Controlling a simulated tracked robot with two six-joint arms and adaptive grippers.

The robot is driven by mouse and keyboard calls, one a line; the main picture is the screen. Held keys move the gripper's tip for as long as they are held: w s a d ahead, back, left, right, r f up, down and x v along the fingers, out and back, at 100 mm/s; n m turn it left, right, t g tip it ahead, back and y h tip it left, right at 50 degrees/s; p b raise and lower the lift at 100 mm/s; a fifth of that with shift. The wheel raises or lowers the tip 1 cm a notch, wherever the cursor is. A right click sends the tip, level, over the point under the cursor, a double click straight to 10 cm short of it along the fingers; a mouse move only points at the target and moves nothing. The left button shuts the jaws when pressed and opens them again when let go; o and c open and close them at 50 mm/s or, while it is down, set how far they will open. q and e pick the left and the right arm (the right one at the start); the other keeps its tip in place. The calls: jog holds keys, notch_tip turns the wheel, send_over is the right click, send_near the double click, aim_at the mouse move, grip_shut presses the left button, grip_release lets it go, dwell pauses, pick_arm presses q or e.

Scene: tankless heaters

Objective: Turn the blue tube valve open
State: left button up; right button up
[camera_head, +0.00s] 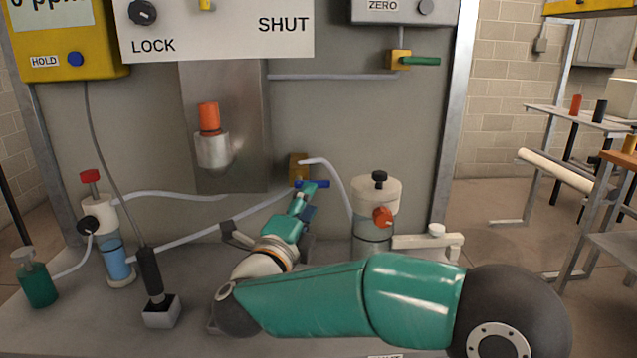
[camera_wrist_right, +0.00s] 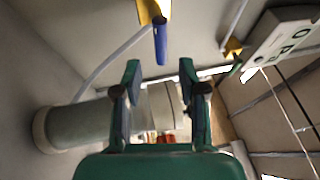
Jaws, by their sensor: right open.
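The blue tube valve has a brass body (camera_head: 298,164) on the grey panel and a blue lever (camera_head: 321,184) that points right in the head view. In the right wrist view the brass body (camera_wrist_right: 150,11) is at the top, and the blue lever (camera_wrist_right: 160,43) hangs down from it. My right gripper (camera_head: 305,196) is just below and in front of the valve, and partly overlaps it in the head view. In the right wrist view its two fingers (camera_wrist_right: 160,80) are apart, with the lever just beyond the gap between them. Nothing is between the fingers. My left gripper is not in view.
A green-handled valve (camera_head: 420,61) is at the upper right. A white-capped cylinder with a red knob (camera_head: 382,217) stands right of my gripper. A pale tube (camera_head: 338,178) runs from the valve towards it. A blue-filled cylinder (camera_head: 117,262) and green bottle (camera_head: 38,285) stand left.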

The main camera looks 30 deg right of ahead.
aim_at(319, 184)
jog(key=x, duration=0.6)
jog(key=shift+w+d, duration=0.1)
jog(key=shift+d, duration=0.2)
